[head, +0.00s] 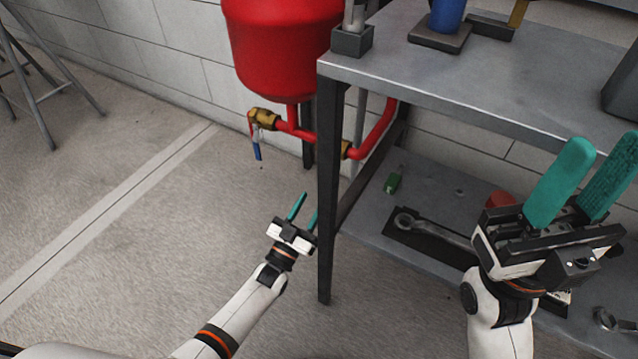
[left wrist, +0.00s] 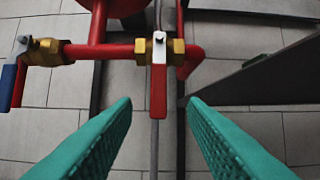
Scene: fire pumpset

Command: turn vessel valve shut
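The red vessel (head: 282,45) hangs at the back, with red pipes and brass valves below it. One valve (head: 263,117) has a blue handle (head: 257,151) hanging down; it also shows at the left of the left wrist view (left wrist: 45,51). A second brass valve (head: 346,150) is partly behind the table leg. In the left wrist view its red handle (left wrist: 159,90) points down, across its pipe, ahead of the fingers. My left gripper (head: 309,204) is open and empty, below and apart from the valves. My right gripper (head: 606,150) is open and empty, over the table's lower shelf.
The metal table's leg (head: 327,200) stands close to the right of my left gripper. The floor to the left is clear up to a stool (head: 40,100).

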